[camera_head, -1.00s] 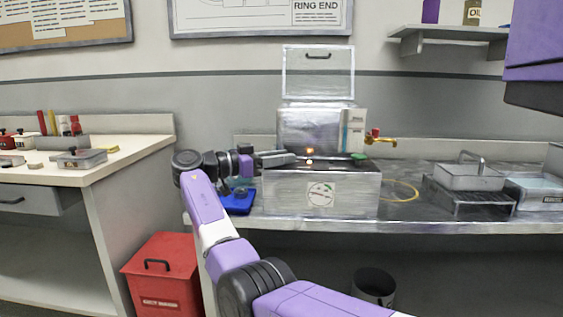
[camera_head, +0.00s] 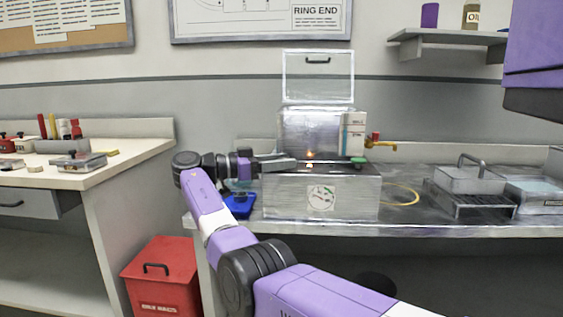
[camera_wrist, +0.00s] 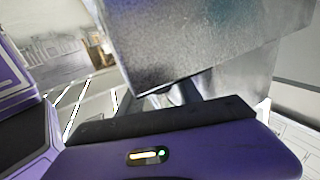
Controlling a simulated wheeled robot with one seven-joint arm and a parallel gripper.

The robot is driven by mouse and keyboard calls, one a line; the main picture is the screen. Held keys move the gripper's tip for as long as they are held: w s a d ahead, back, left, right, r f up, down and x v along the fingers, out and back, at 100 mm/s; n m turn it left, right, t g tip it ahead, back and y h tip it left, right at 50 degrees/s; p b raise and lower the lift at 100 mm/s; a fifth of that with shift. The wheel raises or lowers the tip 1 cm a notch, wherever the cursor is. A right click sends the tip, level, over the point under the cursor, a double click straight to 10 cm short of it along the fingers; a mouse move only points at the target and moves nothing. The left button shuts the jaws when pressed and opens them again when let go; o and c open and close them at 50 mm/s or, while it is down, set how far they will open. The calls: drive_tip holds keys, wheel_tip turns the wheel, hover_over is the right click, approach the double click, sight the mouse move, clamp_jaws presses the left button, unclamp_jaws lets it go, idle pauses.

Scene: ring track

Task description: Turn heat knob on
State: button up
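A metal box unit (camera_head: 345,190) with a round dial (camera_head: 321,198) on its front stands on the bench. A small green part (camera_head: 359,161) shows at the right of its top; I cannot tell which part is the heat knob. A small orange glow (camera_head: 309,155) shows near the top. My gripper (camera_head: 280,163) is at the box's upper left edge, pointing right; contact is unclear. In the wrist view a large metal block (camera_wrist: 190,45) fills the space ahead and hides the fingertips, so their opening is unclear.
A clear lidded panel (camera_head: 318,76) stands raised behind the box. A red tap (camera_head: 374,140) is to the right. A blue item (camera_head: 239,205) lies left of the box. A red bin (camera_head: 165,280) is on the floor.

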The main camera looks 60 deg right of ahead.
drive_tip(key=shift+o, duration=0.2)
drive_tip(key=shift+w+r, duration=0.1)
drive_tip(key=shift+w+a, duration=0.1)
drive_tip(key=shift+a, duration=0.05)
drive_tip(key=b+v, duration=0.2)
drive_tip(key=v, duration=0.5)
drive_tip(key=shift+a+b, duration=0.2)
drive_tip(key=shift+b, duration=0.2)
drive_tip(key=shift+w, duration=0.1)
idle(0.4)
